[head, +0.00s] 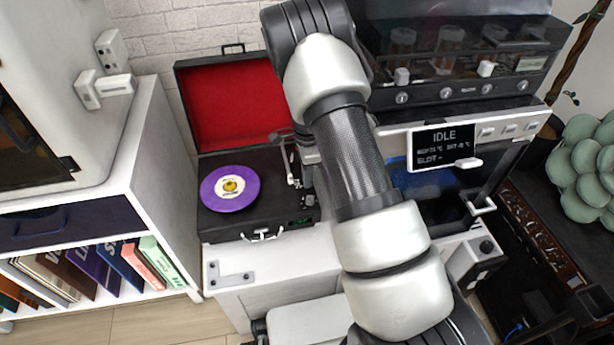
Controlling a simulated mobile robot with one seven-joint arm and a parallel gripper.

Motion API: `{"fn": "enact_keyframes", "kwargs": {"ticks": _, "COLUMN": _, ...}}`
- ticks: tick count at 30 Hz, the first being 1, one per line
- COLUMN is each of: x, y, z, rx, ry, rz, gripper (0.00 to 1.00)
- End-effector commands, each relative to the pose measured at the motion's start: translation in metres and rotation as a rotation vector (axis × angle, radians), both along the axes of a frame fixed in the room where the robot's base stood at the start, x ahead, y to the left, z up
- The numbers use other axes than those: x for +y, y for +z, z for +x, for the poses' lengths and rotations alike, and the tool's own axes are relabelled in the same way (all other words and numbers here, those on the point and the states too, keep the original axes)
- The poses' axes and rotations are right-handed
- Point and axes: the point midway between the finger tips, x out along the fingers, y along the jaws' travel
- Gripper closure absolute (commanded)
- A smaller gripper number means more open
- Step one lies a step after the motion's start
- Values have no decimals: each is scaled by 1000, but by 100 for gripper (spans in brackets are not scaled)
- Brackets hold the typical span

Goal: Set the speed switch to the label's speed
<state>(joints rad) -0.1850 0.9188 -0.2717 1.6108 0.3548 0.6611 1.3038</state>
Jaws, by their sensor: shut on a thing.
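The record player (222,157) is an open black suitcase with a red-lined lid (228,105), standing on a white cabinet. A purple record (214,200) with a pale label (233,185) lies on its platter. The speed printed on the label is too small to read. The tonearm (292,170) is at the right of the deck. A small green display (300,221) shows at the front right corner. I cannot make out the speed switch. My arm crosses in front of the right side of the player, and my gripper is hidden behind it.
A white shelf with books (90,268) stands at the left. A machine with an IDLE screen (444,138) and knobs stands at the right, partly behind my arm. A succulent (585,165) is at the far right. The cabinet's front top (300,262) is mostly clear.

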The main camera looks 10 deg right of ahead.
Motion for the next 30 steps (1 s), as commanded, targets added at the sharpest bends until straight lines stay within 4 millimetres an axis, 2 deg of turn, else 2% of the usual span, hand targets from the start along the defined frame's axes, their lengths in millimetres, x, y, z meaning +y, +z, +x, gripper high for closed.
{"fn": "enact_keyframes", "kwargs": {"ticks": 8, "x": 0, "y": 1, "z": 1, "rx": -1, "ry": 0, "rz": 0, "gripper": 100}}
{"fn": "enact_keyframes", "kwargs": {"ticks": 13, "x": 0, "y": 1, "z": 13, "rx": -1, "ry": 0, "rz": 0, "gripper": 100}}
{"fn": "enact_keyframes", "kwargs": {"ticks": 19, "x": 0, "y": 0, "z": 12, "rx": -1, "ry": 0, "rz": 1, "gripper": 100}}
{"fn": "enact_keyframes", "kwargs": {"ticks": 20, "x": 0, "y": 0, "z": 12, "rx": -1, "ry": 0, "rz": 1, "gripper": 88}}
{"fn": "enact_keyframes", "kwargs": {"ticks": 23, "x": 0, "y": 0, "z": 12, "rx": -1, "ry": 0, "rz": 0, "gripper": 72}}
{"fn": "enact_keyframes", "kwargs": {"ticks": 30, "x": 0, "y": 0, "z": 12, "rx": 0, "ry": 0, "rz": 0, "gripper": 72}}
